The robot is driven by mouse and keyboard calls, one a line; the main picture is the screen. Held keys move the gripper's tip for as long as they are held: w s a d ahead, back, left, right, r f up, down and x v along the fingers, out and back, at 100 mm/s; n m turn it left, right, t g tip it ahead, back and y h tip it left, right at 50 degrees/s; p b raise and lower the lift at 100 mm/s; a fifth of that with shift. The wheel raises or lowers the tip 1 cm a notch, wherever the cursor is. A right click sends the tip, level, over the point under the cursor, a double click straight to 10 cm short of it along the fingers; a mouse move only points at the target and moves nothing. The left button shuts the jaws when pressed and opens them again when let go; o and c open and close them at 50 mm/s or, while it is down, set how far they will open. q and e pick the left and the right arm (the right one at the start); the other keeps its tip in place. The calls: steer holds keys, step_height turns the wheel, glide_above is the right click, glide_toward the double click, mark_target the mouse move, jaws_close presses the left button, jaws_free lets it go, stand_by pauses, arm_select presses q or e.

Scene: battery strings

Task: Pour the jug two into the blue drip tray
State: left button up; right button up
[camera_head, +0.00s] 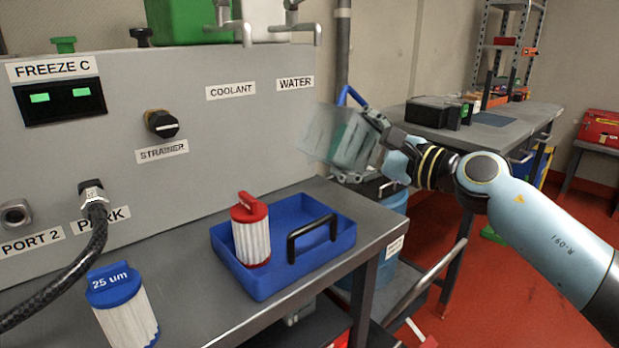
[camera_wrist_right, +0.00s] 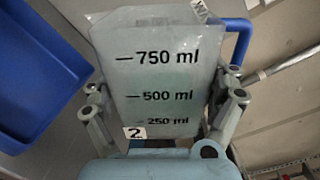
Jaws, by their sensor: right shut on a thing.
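Jug two (camera_head: 325,138) is a clear, boxy jug with a blue handle. In the head view it is tilted, held in the air beyond the tray's back right corner. In the right wrist view the jug (camera_wrist_right: 160,75) shows its ml marks and a "2" label. My right gripper (camera_head: 372,150) is shut on it, with fingers on both sides. How much liquid it holds I cannot tell. The blue drip tray (camera_head: 312,270) sits on the grey bench, left of and below the jug. It also shows in the right wrist view (camera_wrist_right: 38,65). My left gripper is not in view.
A red-capped filter (camera_head: 252,235) stands in the tray, beside its black handle (camera_head: 312,240). A blue-capped filter (camera_head: 125,315) and a black hose (camera_head: 75,265) are at the left front. A panel (camera_head: 225,135) rises behind the bench. A blue barrel (camera_head: 393,215) stands below the jug.

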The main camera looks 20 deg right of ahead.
mark_target(358, 131)
steer(key=shift+r, duration=0.15)
steer(key=shift+a+r+n, duration=0.15)
steer(key=shift+r+n, duration=0.3)
steer(key=shift+n, duration=0.25)
steer(key=shift+s+r, duration=0.1)
steer(key=shift+r, duration=0.05)
stand_by(0.6)
steer(key=shift+a+r+n, duration=0.2)
steer(key=shift+r+n, duration=0.15)
steer(key=shift+n, duration=0.45)
steer(key=shift+s+r+b, duration=0.1)
steer(key=shift+b, duration=0.2)
steer(key=shift+s+a+r+n, duration=0.1)
steer(key=shift+a+r+n, duration=0.2)
steer(key=shift+n, duration=0.4)
steer(key=shift+r, duration=0.15)
stand_by(0.9)
